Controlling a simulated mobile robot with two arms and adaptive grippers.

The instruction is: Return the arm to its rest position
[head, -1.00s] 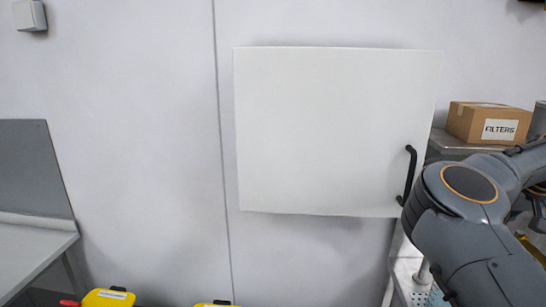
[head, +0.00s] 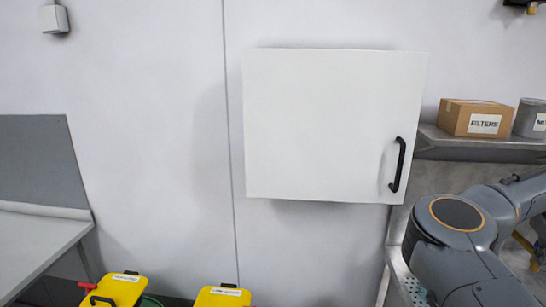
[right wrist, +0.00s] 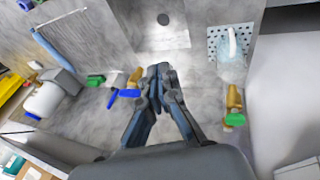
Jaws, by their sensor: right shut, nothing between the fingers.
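My right arm shows at the lower right of the head view, folded and bent, with its gripper out of that picture. In the right wrist view my right gripper (right wrist: 158,82) is shut with nothing between its fingers. My left gripper is in neither current view.
A shelf (head: 480,145) at right holds a FILTERS box (head: 473,118) and a grey container (head: 531,119). Yellow-lidded drums (head: 113,290) stand low at left and centre. A grey bench (head: 35,240) is at left. Several coloured items (right wrist: 95,80) lie below in the wrist view.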

